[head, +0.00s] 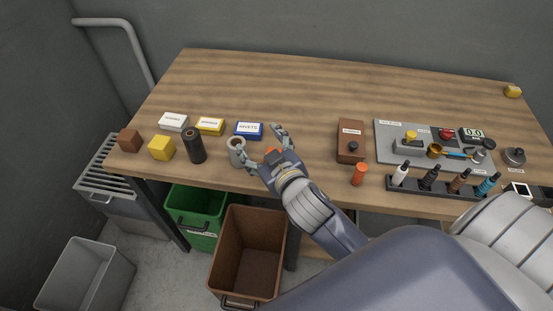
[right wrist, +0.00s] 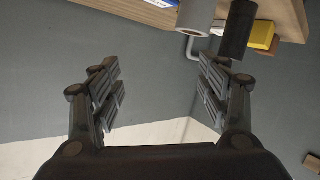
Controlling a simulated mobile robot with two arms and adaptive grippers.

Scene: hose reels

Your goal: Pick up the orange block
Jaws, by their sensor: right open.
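A small orange patch (head: 272,151) shows beside my right gripper in the head view; it may be the orange block, mostly hidden behind the hand. My left gripper is not in view.
A dark cylinder (head: 194,146), yellow block (head: 161,147) and brown block (head: 129,139) stand left of the mug. Labelled boxes, including a blue one (head: 248,130), lie behind. An orange cylinder (head: 359,174) stands to the right.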

